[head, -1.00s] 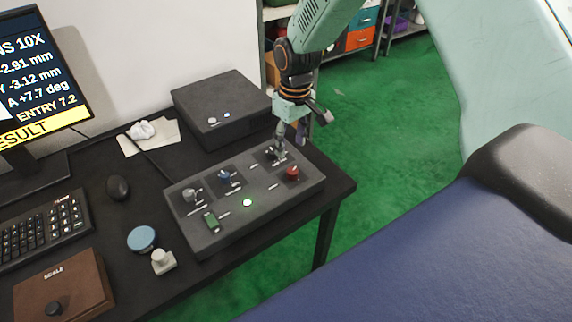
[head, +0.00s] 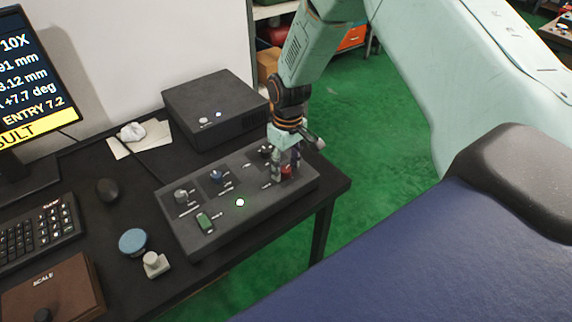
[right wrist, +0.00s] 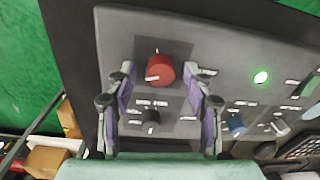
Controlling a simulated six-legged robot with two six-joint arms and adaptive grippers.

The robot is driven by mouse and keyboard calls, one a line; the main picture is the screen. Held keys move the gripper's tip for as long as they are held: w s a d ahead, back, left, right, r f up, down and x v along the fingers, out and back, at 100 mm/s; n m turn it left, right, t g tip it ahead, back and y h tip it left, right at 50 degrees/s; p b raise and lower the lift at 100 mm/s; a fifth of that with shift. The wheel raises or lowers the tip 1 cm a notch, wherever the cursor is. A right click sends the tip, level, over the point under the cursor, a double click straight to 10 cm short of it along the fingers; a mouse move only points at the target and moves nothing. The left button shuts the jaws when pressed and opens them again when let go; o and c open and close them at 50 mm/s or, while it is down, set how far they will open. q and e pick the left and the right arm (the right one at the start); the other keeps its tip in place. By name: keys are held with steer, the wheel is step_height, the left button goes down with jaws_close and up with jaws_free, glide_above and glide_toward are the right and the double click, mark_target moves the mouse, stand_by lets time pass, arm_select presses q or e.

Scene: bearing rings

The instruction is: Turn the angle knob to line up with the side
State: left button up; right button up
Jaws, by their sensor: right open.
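A dark control panel (head: 225,218) lies on the black desk and carries grey, blue, black and red knobs. Its labels are too small to read, so I cannot tell which is the angle knob. My right gripper (head: 287,167) points down at the red knob (head: 287,172), partly hiding it. In the right wrist view the open fingers (right wrist: 159,72) are on either side of the red knob (right wrist: 160,66), with gaps. That knob has a white mark on its near edge. The black knob (right wrist: 151,117) sits nearer the palm. My left gripper is not in view.
A monitor (head: 30,75) reads A +7.7 deg and ENTRY 7.2. The panel also has a lit white-green button (head: 240,202) and a green switch (head: 205,222). A black box (head: 215,105) stands behind the panel. A blue padded surface (head: 430,250) is at right.

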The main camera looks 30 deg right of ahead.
mark_target(286, 167)
steer(key=shift+c, duration=0.3)
jaws_close()
steer(key=shift+n+p, duration=0.3)
steer(key=shift+n, duration=2.5)
steer(key=shift+o, duration=0.3)
jaws_free()
steer(key=shift+w+a, duration=0.1)
step_height(286, 167, up, 12)
steer(key=shift+d, duration=0.2)
